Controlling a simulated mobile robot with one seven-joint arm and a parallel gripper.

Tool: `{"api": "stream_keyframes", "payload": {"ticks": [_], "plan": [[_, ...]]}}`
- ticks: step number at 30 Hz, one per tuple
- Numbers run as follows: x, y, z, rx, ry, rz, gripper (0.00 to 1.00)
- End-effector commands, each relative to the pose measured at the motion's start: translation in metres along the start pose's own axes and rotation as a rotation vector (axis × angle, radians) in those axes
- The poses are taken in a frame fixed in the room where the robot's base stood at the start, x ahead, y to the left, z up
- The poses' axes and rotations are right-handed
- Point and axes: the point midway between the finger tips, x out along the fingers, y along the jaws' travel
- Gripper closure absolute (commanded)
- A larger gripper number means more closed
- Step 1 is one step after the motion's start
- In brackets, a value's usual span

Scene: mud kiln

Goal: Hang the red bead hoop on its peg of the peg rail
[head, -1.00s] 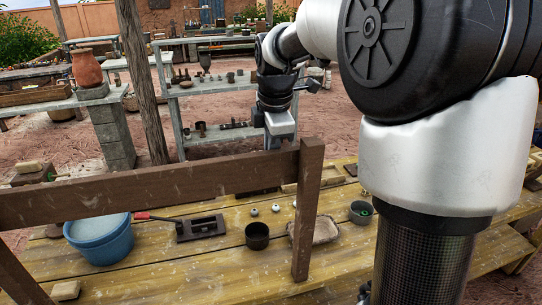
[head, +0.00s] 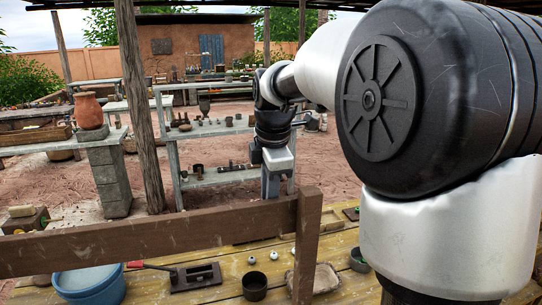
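My gripper (head: 271,185) points down just behind the top edge of a brown wooden rail (head: 150,240), near its right-hand post (head: 306,240). The rail crosses the foreground and no pegs show on the side facing me, so I cannot tell whether it is the peg rail. The gripper's fingertips are hidden behind the rail, and I cannot tell whether it is open or shut. I cannot make out the red bead hoop in this view.
Grey shelves (head: 220,179) with small pots stand beyond. My arm covers the right side.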

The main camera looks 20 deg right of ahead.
Motion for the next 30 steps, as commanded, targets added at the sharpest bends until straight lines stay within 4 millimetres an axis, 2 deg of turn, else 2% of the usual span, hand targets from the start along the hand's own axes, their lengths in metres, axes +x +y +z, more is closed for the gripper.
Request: {"api": "stream_keyframes", "payload": {"ticks": [1, 3, 12, 18, 22, 26, 30], "plan": [[-0.015, -0.001, 0.000, 0.000, -0.001, -0.003, 0.67], [-0.034, -0.001, 0.000, 0.000, -0.001, -0.002, 0.67], [-0.105, 0.002, 0.000, 0.000, 0.000, 0.003, 0.67], [-0.132, 0.002, 0.000, 0.000, 0.000, 0.001, 0.67], [-0.140, -0.001, -0.002, 0.016, -0.002, 0.005, 0.67], [-0.147, -0.025, -0.009, 0.175, -0.014, 0.035, 0.67], [-0.145, -0.080, -0.019, 0.542, -0.006, 0.107, 0.67]]}}
